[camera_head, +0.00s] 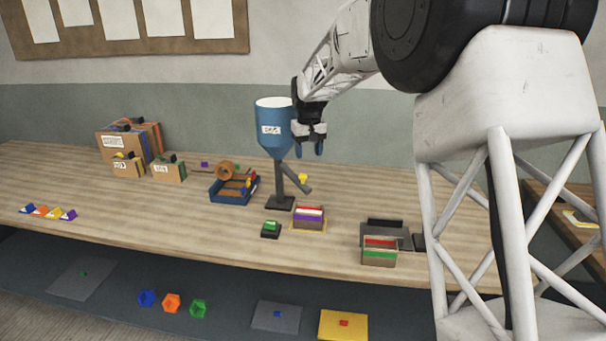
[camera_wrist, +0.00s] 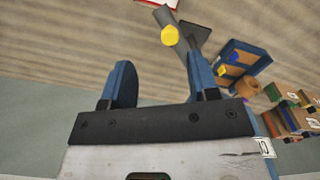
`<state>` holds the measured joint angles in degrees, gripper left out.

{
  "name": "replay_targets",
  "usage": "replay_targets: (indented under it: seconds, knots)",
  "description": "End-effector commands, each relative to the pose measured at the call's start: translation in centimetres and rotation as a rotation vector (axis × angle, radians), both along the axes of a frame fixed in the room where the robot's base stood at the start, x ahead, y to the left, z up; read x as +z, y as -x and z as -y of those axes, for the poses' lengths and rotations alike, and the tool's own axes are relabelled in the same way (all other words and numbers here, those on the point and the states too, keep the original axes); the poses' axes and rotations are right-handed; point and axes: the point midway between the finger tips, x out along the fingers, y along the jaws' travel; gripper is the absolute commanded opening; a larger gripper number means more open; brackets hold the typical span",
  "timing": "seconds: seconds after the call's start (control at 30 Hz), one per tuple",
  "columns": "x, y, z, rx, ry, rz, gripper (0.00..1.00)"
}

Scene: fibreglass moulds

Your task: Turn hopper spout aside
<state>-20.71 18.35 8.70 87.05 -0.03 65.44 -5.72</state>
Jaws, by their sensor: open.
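The blue hopper (camera_head: 269,135) stands on a dark post and base at the middle of the bench. Its grey spout (camera_head: 294,180) slants down to the right, with a yellow knob (camera_head: 303,177) on it. In the wrist view the spout (camera_wrist: 163,16) and its yellow knob (camera_wrist: 170,36) show near the top, beyond the fingertips. My gripper (camera_head: 310,148) is beside the hopper on its right, above the knob, pointing down. Its blue fingers are apart with nothing between them in the wrist view (camera_wrist: 162,78). The knob appears apart from the fingers.
A blue tray (camera_head: 229,197) stands left of the hopper. A small box with coloured cards (camera_head: 308,218) and a green-topped block (camera_head: 271,229) sit in front. Another card box (camera_head: 379,252) is at right. Boxes of binders (camera_head: 130,143) stand back left.

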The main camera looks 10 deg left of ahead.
Motion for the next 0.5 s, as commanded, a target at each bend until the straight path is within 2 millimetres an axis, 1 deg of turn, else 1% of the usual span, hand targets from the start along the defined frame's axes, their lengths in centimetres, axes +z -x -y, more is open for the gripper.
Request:
replay_targets:
  seconds: [0.03,0.1,0.2,0.5]
  knots:
    - [-0.4,-0.6,-0.7,0.006,0.001,-0.002,0.55]
    - [-0.9,-1.1,-1.3,0.012,0.002,-0.006,0.55]
    - [-1.2,-1.5,-1.9,0.017,0.002,-0.007,0.55]
    - [-1.3,-1.6,-2.1,0.019,0.003,-0.008,0.55]
